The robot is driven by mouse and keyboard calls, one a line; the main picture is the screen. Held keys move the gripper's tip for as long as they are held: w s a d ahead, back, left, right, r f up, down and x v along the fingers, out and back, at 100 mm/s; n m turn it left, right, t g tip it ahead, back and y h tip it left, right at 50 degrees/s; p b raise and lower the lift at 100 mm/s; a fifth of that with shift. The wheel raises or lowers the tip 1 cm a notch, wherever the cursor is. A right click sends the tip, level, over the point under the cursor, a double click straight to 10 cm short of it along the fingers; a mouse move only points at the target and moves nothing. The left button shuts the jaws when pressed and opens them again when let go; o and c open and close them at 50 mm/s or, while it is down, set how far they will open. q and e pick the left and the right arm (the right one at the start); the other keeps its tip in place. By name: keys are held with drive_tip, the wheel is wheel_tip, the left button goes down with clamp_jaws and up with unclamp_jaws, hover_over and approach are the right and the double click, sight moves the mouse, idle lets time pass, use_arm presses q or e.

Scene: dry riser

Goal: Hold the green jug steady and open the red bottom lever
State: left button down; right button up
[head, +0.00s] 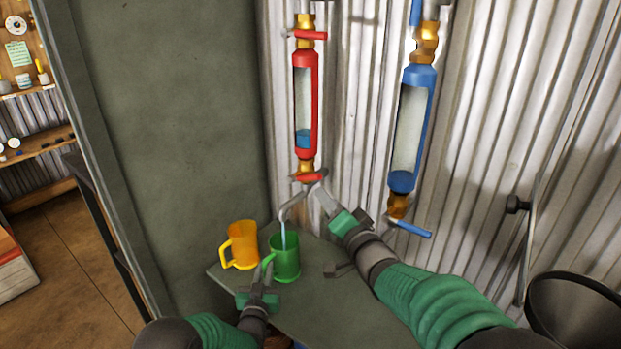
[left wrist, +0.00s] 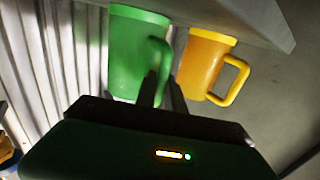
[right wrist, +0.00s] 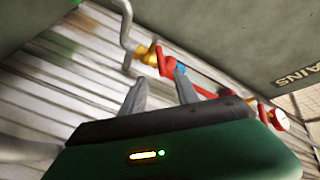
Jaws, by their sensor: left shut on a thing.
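The green jug (head: 287,262) stands upright on the grey shelf (head: 335,300), under a bent spout (head: 290,203). A thin pale-blue stream (head: 283,236) runs from the spout into it. My left gripper (head: 266,273) is shut on the jug's handle, which also shows between its fingers in the left wrist view (left wrist: 161,62). The red bottom lever (head: 311,178) sits below the red-framed gauge (head: 305,105), which has blue liquid low in its glass. My right gripper (head: 322,192) is open just below the lever. In the right wrist view the lever (right wrist: 166,66) lies just beyond its parted fingertips.
A yellow mug (head: 243,246) stands left of the green jug, close to it. A blue-framed gauge (head: 412,125) with a blue lever (head: 411,228) hangs to the right. A dark funnel-like object (head: 575,312) is at lower right. A grey-green panel (head: 175,130) stands at left.

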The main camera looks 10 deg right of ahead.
sight(311, 178)
drive_tip(key=x, duration=1.1)
drive_tip(key=shift+w+a, duration=0.1)
drive_tip(key=shift+w, duration=0.25)
drive_tip(key=shift+c, duration=0.5)
clamp_jaws()
drive_tip(key=shift+f, duration=0.15)
